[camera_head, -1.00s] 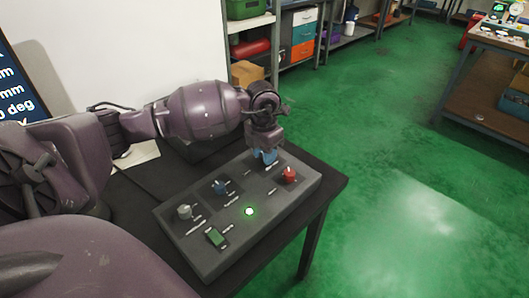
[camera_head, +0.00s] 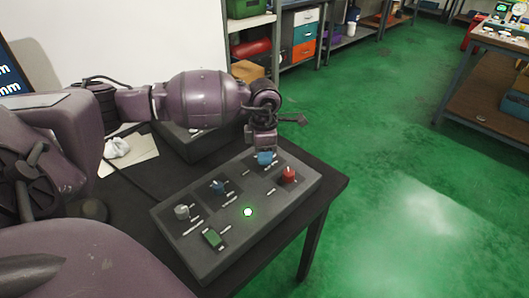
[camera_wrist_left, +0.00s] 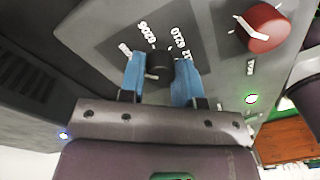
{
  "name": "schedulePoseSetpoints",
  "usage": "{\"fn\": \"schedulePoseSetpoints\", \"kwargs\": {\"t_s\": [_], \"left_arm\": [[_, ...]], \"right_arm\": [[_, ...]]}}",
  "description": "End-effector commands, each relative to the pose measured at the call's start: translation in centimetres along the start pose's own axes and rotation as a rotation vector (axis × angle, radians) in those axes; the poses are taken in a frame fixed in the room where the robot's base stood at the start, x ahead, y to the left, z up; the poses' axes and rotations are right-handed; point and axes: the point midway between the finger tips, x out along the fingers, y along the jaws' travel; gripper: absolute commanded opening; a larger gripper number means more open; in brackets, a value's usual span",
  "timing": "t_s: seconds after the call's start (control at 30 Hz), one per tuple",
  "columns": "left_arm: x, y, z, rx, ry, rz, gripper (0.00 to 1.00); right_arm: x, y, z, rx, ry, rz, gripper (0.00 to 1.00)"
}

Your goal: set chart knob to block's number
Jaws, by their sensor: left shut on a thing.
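A grey control panel (camera_head: 215,259) lies on the dark table. My left gripper (camera_head: 265,158) is over its far part, with blue fingertips down at the panel. In the left wrist view the gripper (camera_wrist_left: 161,80) is shut on a black knob (camera_wrist_left: 158,66) with a white mark, a finger on either side. Printed numbers, including 6205 and 6210, stand around this knob. The fingers hide the knob in the head view. I cannot make out the block or its number. My right gripper is not in view.
The panel also has a red knob (camera_head: 289,174), a blue knob (camera_head: 217,187), a grey knob (camera_head: 182,212), a lit button (camera_head: 248,212) and a small green display (camera_head: 212,238). Shelves stand beyond.

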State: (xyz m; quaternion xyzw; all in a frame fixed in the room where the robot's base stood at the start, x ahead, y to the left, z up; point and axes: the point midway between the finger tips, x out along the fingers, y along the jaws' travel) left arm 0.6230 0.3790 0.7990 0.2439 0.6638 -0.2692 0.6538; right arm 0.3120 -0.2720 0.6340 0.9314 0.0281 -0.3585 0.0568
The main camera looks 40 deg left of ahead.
Motion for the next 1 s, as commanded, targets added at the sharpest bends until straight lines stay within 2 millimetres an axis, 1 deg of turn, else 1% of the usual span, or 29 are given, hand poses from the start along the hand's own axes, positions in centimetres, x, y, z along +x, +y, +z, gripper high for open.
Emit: {"fn": "schedulePoseSetpoints", "kwargs": {"t_s": [0.47,0.5,0.63,0.87,1.0], "left_arm": [[0.01,-0.02,0.0,0.013,0.0,-0.001,0.07],[0.01,-0.03,0.0,0.013,0.0,-0.001,0.37],[0.01,-0.02,0.0,0.013,0.0,-0.001,0.56],[0.0,-0.01,0.0,0.012,0.0,0.0,0.56],[-0.67,0.02,0.03,0.012,-0.001,0.002,0.56]], "right_arm": [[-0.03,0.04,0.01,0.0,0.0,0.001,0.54],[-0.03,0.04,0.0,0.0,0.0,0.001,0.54],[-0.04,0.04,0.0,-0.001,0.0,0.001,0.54],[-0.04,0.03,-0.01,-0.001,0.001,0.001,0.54],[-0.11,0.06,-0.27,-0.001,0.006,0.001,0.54]]}}
